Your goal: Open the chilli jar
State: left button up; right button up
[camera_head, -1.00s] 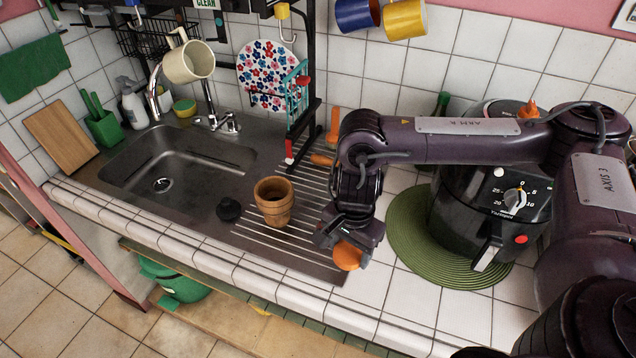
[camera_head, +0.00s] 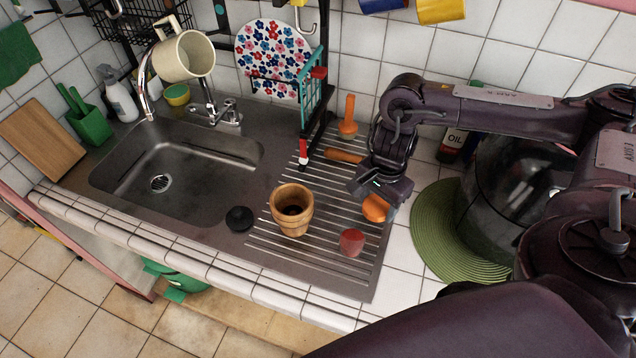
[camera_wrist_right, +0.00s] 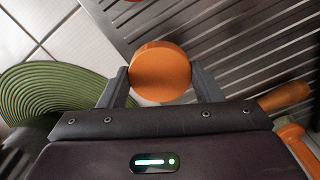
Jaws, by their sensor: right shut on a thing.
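My right gripper (camera_head: 379,200) is shut on an orange round lid (camera_head: 375,209), held above the right part of the ribbed drainboard. In the right wrist view the lid (camera_wrist_right: 160,71) sits between the two fingers. A small red jar-like thing (camera_head: 351,242), apparently the chilli jar, stands on the drainboard just in front of the lid and apart from it. Only a sliver of red (camera_wrist_right: 135,1) shows at the top edge of the wrist view. My left gripper is not in view.
A brown pot (camera_head: 291,224) and a black plug (camera_head: 239,218) are left of the red jar. Orange-handled tools (camera_head: 347,119) lie behind. A round green mat (camera_head: 440,235) under a dark appliance (camera_head: 505,180) is on the right. The sink (camera_head: 180,175) is empty.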

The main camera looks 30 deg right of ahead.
aim_at(316, 202)
jog(key=w+a, duration=0.5)
jog(key=shift+w+a+r, duration=0.1)
jog(key=shift+r, duration=0.05)
jog(key=w+a, duration=0.2)
jog(key=w, duration=0.1)
jog(key=shift+w+a, duration=0.15)
jog(key=shift+a, duration=0.1)
jog(key=shift+w+a+b, duration=0.4)
jog(key=shift+w+a, duration=0.2)
jog(key=shift+w, duration=0.2)
jog(key=shift+w+a, duration=0.1)
jog(key=shift+a, duration=0.05)
jog(key=shift+w+a, duration=0.2)
notch_tip(316, 202, down, 4)
jog(key=shift+w+r+b, duration=0.1)
jog(key=shift+b, duration=1.05)
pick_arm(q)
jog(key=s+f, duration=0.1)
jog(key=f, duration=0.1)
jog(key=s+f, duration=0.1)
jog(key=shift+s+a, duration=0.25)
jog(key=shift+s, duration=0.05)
